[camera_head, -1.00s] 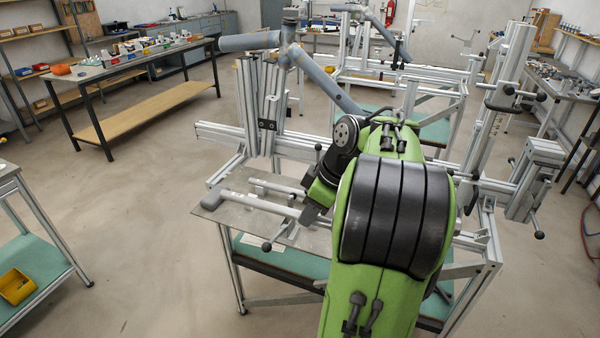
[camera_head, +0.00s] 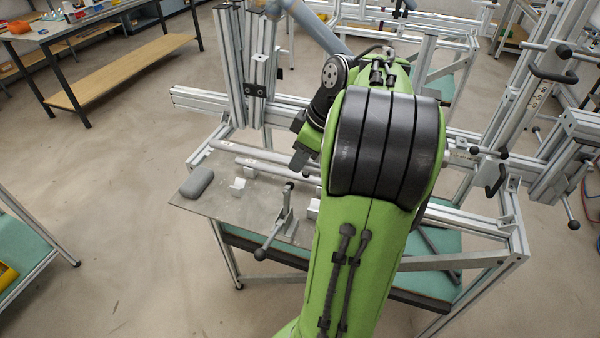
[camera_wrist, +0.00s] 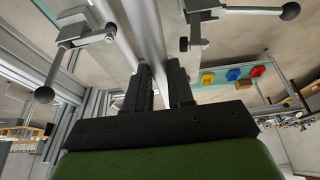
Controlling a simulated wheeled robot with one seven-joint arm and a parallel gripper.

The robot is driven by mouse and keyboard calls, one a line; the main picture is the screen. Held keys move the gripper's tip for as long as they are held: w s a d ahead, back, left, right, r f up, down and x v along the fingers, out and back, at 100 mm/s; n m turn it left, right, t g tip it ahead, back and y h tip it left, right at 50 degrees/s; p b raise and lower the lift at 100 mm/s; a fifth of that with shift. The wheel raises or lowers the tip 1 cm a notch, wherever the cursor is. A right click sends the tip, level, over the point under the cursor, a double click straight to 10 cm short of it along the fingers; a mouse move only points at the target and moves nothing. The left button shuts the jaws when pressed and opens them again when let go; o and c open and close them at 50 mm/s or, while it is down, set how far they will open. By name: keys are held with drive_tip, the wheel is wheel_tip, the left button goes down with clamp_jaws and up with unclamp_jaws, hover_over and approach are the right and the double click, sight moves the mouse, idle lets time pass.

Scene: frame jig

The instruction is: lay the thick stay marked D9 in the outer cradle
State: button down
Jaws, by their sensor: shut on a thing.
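My gripper (camera_wrist: 160,85) is shut on a thick grey stay (camera_wrist: 147,35), which runs between its fingers in the wrist view. In the head view this seems to be the upper of two parallel bars (camera_head: 232,149), held above the plate; its marking is too small to read. The other, thinner bar (camera_head: 262,166) lies just nearer the camera; in the wrist view a bar (camera_wrist: 116,25) runs left of the held stay. My arm hides the bars' right ends and most of my gripper in the head view.
A clamp (camera_head: 285,215) with a ball-ended handle stands at the plate's front. A grey block (camera_head: 197,181) sits near its left edge. Aluminium uprights (camera_head: 257,70) and a rail rise behind; another clamp post (camera_head: 540,95) stands right. Open floor lies left.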

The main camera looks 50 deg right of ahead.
wheel_tip(320, 180, down, 4)
drive_tip(key=b, duration=0.3)
drive_tip(key=shift+w+d+f, duration=0.1)
drive_tip(key=shift+f, duration=0.05)
wheel_tip(320, 180, down, 8)
drive_tip(key=b, duration=0.7)
drive_tip(key=shift+r, duration=0.25)
drive_tip(key=c, duration=0.9)
unclamp_jaws()
drive_tip(key=shift+r, duration=0.15)
